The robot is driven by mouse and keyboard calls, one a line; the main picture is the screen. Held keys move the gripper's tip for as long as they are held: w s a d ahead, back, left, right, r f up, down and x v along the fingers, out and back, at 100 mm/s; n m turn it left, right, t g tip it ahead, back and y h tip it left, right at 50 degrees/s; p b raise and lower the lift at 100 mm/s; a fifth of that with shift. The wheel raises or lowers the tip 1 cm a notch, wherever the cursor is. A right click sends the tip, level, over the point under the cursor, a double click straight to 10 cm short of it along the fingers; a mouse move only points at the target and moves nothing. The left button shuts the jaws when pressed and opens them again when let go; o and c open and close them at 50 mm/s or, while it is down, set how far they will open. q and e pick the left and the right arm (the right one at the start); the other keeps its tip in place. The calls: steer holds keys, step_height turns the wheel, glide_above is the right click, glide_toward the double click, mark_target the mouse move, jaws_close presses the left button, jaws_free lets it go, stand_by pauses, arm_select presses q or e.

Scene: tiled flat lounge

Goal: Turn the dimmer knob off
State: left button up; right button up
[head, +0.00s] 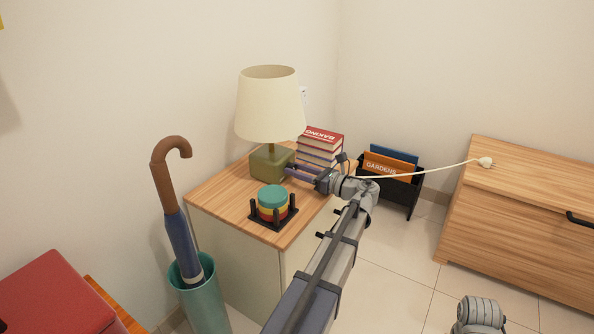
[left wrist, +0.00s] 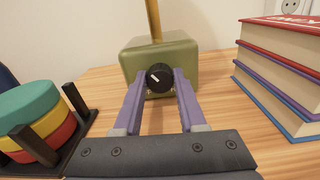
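The dimmer knob (left wrist: 159,77) is a round black knob with a white pointer mark, on the front of the olive-green lamp base (left wrist: 185,60). The lamp with its cream shade (head: 270,104) stands on the wooden cabinet. My left gripper (left wrist: 160,84) has its two purple fingers on either side of the knob, which fills the gap between them. It looks shut on the knob, though the contact itself is hard to see. In the head view, the left gripper (head: 288,172) reaches the lamp base and the knob is hidden. My right gripper is out of view.
Left of the fingers sits a black holder with stacked coloured discs (left wrist: 33,115). Right is a stack of books (left wrist: 285,62). The cabinet top (head: 225,190) is bare at its left. A magazine rack (head: 413,190) and a low cabinet with a white plug (head: 485,162) stand right.

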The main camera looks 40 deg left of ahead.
arm_select(q)
jaws_close()
stand_by(0.3)
steer(key=n, duration=0.8)
steer(key=shift+n, duration=0.3)
steer(key=n, duration=0.4)
steer(key=shift+s+f, duration=0.1)
steer(key=shift+n, duration=2)
